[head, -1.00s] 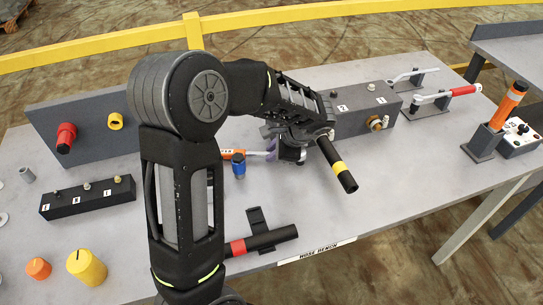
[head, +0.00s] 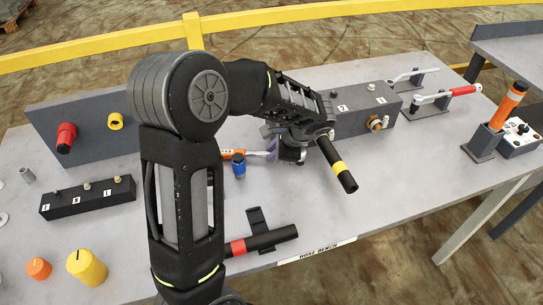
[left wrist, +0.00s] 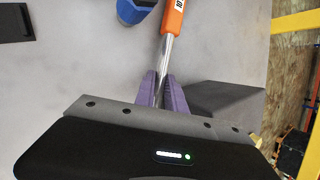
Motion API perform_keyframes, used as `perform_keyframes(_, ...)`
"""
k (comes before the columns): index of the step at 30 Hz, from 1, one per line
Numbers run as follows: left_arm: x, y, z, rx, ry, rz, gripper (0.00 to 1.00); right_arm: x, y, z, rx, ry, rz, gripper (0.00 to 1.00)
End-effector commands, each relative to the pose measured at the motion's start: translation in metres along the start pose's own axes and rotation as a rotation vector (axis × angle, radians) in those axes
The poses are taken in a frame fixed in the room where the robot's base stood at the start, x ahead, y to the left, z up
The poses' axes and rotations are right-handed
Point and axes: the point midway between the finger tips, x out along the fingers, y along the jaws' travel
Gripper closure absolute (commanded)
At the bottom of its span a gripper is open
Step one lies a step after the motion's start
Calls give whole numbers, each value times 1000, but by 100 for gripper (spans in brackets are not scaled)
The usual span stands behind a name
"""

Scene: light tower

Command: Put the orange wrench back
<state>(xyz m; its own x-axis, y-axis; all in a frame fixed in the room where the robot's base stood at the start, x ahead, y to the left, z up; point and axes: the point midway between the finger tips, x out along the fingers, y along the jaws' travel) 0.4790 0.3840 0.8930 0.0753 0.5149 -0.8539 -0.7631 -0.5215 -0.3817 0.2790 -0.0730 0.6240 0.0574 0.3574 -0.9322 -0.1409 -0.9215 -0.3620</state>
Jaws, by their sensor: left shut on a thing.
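The orange wrench, with an orange handle (head: 232,154) and a silver shaft, is at mid-bench beside a blue-topped fitting (head: 238,168). In the left wrist view its handle (left wrist: 173,18) points up and away, and its bare shaft runs down between the purple fingers. My left gripper (head: 272,150) is shut on the wrench's shaft; the fingers also show in the left wrist view (left wrist: 160,88). The wrench's lower end is hidden behind the gripper body. My right gripper is not in view.
A grey valve block (head: 352,115) stands right of the gripper. A black tube with a yellow band (head: 338,168) slants in front of it. A red-banded tube (head: 265,240) lies near the front edge. A red-handled tool (head: 445,95) lies at the right.

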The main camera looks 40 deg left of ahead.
Motion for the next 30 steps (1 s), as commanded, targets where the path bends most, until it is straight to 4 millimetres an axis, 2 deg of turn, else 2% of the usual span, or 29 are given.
perform_keyframes(11, -2, -2, 1, -1, 1, -2, 100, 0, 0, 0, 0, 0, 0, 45)
perform_keyframes(17, -11, -6, 4, -1, 1, -3, 100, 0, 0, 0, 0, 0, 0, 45)
perform_keyframes(23, -31, -15, 12, -4, 3, -4, 100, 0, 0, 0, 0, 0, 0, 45)
perform_keyframes(30, -70, -32, 28, -4, 4, -6, 100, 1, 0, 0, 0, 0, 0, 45)
